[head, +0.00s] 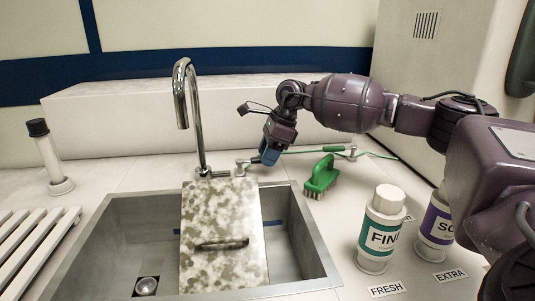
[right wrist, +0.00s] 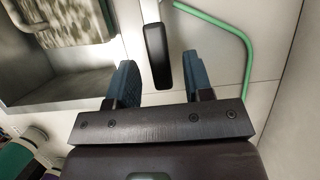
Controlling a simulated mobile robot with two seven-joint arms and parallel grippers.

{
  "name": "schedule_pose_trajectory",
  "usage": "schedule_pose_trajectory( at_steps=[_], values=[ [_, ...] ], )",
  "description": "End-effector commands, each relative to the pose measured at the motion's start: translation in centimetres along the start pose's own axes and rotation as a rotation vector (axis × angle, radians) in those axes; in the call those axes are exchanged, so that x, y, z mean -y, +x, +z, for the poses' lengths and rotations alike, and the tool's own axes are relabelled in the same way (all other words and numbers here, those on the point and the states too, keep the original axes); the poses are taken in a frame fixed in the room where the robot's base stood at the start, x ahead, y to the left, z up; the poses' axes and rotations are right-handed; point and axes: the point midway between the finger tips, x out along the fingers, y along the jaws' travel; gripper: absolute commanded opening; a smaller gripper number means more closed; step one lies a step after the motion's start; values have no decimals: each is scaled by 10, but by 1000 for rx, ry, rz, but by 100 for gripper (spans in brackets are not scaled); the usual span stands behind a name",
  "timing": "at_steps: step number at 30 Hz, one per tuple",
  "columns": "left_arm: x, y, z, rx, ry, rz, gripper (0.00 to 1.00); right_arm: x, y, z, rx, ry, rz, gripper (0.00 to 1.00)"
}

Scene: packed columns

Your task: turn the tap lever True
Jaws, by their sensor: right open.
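The chrome tap (head: 197,125) stands upright behind the sink, with its curved spout over it. Its short lever (head: 240,163) shows at the tap's base, just left of my right gripper (head: 268,155). In the right wrist view, a chrome stem with a dark grip, which looks like the tap lever (right wrist: 157,57), points toward the jaws. My right gripper (right wrist: 160,80) is open, with one blue finger on each side of the dark grip's end. Gaps show on both sides. Whether the grip lies at the fingers' depth is hard to tell. My left gripper is not in view.
A mottled board (head: 222,220) with a handle lies across the sink (head: 290,245). A green brush (head: 320,177) and a green hose (head: 375,154) lie to the right. Two labelled bottles, one green-banded (head: 381,230) and one purple-banded (head: 437,228), stand at the front right.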

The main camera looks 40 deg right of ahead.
Motion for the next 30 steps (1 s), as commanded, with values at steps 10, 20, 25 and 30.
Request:
schedule_pose_trajectory(
  at_steps=[10, 20, 25, 30],
  values=[
    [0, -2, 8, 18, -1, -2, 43, 0, 0, 0, 0, 0, 0, 16],
    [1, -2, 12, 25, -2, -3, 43, 0, -1, 0, 0, 1, 0, 0],
    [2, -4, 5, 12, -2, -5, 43, -2, -3, 1, 1, 20, -11, 0],
    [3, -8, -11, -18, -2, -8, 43, -8, -6, 3, 2, 84, -40, 0]
  ],
)
